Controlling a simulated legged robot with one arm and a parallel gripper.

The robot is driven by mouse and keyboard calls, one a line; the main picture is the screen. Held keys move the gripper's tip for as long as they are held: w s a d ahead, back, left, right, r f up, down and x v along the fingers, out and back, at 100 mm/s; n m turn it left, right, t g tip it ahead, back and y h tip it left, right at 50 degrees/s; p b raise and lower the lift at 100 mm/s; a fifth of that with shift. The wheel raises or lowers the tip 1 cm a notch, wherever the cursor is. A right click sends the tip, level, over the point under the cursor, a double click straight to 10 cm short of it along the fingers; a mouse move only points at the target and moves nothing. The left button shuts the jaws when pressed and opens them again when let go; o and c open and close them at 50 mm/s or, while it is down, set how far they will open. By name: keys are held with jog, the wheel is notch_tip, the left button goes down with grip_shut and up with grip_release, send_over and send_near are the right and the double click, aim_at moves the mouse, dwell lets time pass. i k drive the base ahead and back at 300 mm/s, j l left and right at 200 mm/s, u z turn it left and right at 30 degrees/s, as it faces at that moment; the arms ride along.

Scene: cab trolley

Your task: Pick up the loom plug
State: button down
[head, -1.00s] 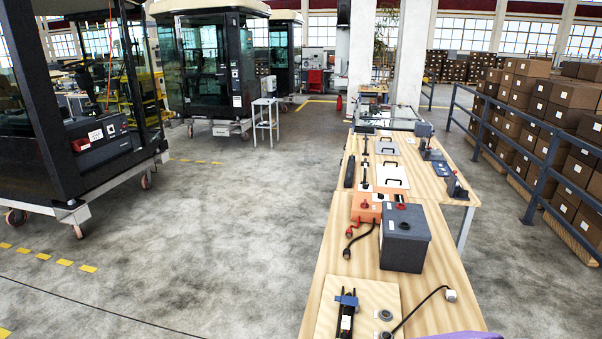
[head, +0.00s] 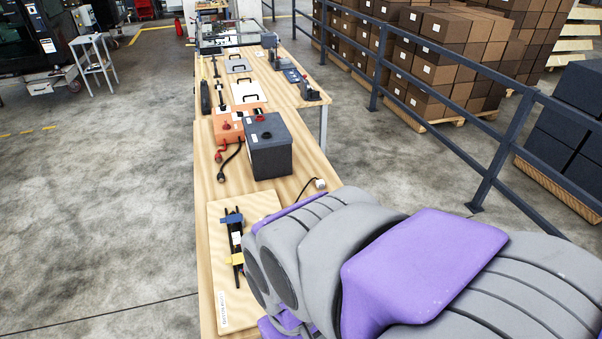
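A pale grey plug (head: 319,184) sits at the end of a thin black cable on the wooden table, right of the dark box; it may be the loom plug, but I cannot tell for sure. The cable's other end runs behind my grey and purple body part. Dark and red connectors (head: 220,178) on short leads lie left of the dark box, by an orange box. A black part with blue and yellow clips (head: 236,240) lies on a light board at the near end. I cannot make out my gripper.
The dark grey box (head: 270,160) and orange box (head: 226,128) stand mid-table (head: 207,180). White panels with black handles (head: 248,93) lie farther back. A blue railing (head: 490,170) and stacked cartons (head: 425,100) are at right.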

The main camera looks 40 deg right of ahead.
aim_at(320, 182)
jog(key=z, duration=0.6)
jog(key=k+l, duration=0.1)
jog(key=l, duration=0.2)
jog(key=k+l, duration=0.1)
jog(key=l, duration=0.25)
jog(key=k+l+u, duration=0.1)
jog(key=l, duration=0.2)
jog(key=k+l, duration=0.1)
jog(key=l, duration=0.25)
jog(key=i+l+u, duration=0.1)
jog(key=l+u, duration=0.15)
jog(key=l, duration=0.9)
jog(key=l+u, duration=0.3)
jog(key=l, duration=0.85)
jog(key=i+l+u, duration=0.4)
jog(key=i+l, duration=0.55)
jog(key=i+j, duration=0.15)
jog(key=i, duration=0.25)
jog(key=u, duration=0.05)
